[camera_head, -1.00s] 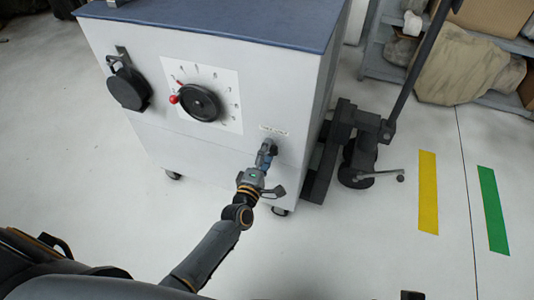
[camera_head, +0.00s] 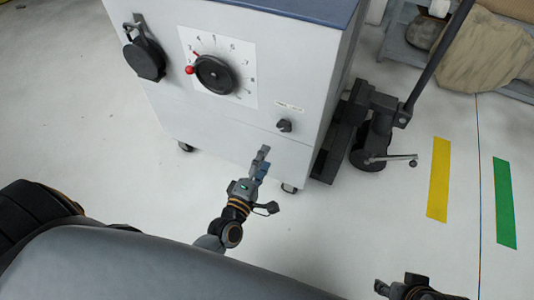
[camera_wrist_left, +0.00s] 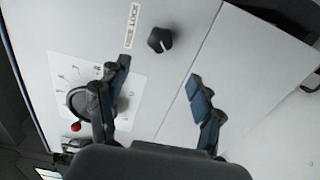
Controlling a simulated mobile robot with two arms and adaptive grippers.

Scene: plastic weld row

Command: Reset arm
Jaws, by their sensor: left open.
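My left gripper (camera_head: 262,162) is open and empty in front of the lower right part of the white cabinet (camera_head: 190,115). A small black knob (camera_head: 284,126) sits on the cabinet front, above and right of the fingertips and apart from them in the head view. In the left wrist view the open fingers (camera_wrist_left: 158,78) show with the small knob (camera_wrist_left: 160,40) beyond the gap between them. My right gripper (camera_head: 383,288) shows only in part at the bottom edge of the head view; its jaw state is unclear.
The cabinet front also bears a black dial (camera_head: 214,75) with a red-tipped pointer and a round black cover (camera_head: 144,58). A dark wheeled stand (camera_head: 375,130) is right of the cabinet. Yellow (camera_head: 438,180) and green (camera_head: 504,203) strips mark open floor.

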